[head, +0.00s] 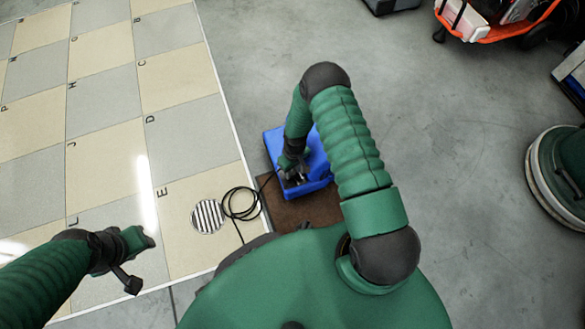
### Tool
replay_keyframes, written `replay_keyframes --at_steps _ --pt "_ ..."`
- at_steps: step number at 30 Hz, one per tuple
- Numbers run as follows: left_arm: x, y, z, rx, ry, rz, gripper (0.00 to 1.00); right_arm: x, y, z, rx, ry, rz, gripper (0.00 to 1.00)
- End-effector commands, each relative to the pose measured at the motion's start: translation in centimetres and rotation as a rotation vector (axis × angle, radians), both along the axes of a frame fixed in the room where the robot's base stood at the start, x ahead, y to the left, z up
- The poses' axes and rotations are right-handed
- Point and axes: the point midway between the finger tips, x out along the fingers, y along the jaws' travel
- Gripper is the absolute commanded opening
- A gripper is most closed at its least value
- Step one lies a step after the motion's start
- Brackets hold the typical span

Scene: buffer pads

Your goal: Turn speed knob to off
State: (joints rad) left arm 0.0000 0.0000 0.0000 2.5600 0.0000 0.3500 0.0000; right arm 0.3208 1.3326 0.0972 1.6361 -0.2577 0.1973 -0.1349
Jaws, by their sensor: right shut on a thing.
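A blue machine (318,158) sits low on a brown board, right of the tiled floor. My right arm reaches over it from the right. My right gripper (297,179) is at the machine's near left side, shut on a small part there. The fingers and wrist cover that part, so the speed knob and its setting cannot be made out. My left gripper (138,262) is low at the left, over the tiles and away from the machine.
A black cable (241,205) lies coiled left of the brown board (310,209), near a round floor drain (207,216). An orange cart (500,22) stands at the far right and a green round machine (560,175) at the right edge. Grey floor between them is clear.

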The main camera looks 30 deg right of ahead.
Motion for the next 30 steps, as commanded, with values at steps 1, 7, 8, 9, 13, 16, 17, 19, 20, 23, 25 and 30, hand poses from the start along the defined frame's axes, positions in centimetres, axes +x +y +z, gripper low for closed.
replay_keyframes --at_steps 1,7,8,9,13,16,17,19,20,23,25,30 --pt "0.00 0.00 0.30 0.000 0.000 0.000 0.36 -0.05 0.00 0.12 0.001 0.001 0.019 0.00" --pt "0.00 0.00 0.57 0.000 0.000 0.000 0.36 -0.09 -0.01 0.01 0.001 0.002 0.080 0.00" --pt "0.00 0.00 0.60 0.000 0.000 0.000 0.36 -0.08 -0.01 0.00 0.000 0.002 0.086 0.00" --pt "0.00 0.00 0.62 0.000 0.000 0.000 0.36 -0.08 -0.01 -0.01 0.000 0.002 0.091 0.00" --pt "0.00 0.00 0.63 0.000 0.000 0.000 0.36 -0.06 -0.01 -0.04 0.000 0.002 0.101 0.00" --pt "0.00 0.00 0.62 0.000 0.000 0.000 0.36 -0.06 -0.02 -0.05 0.000 0.002 0.102 0.00" --pt "0.00 0.00 0.62 0.000 0.000 0.000 0.36 -0.06 -0.02 -0.05 0.000 0.002 0.102 0.00" --pt "0.00 0.00 0.62 0.000 0.000 0.000 0.36 -0.06 -0.02 -0.05 0.000 0.002 0.102 0.00" --pt "0.00 0.00 0.62 0.000 0.000 0.000 0.36 -0.06 -0.02 -0.05 0.000 0.002 0.102 0.00" --pt "0.00 0.00 0.62 0.000 0.000 0.000 0.36 -0.06 -0.02 -0.05 0.000 0.002 0.102 0.31" --pt "0.00 0.00 0.62 0.000 0.000 0.000 0.36 -0.06 -0.02 -0.05 0.000 0.001 0.101 0.40" --pt "0.00 0.00 0.62 0.000 0.000 0.000 0.36 -0.03 -0.02 -0.03 0.000 0.001 0.101 0.52"
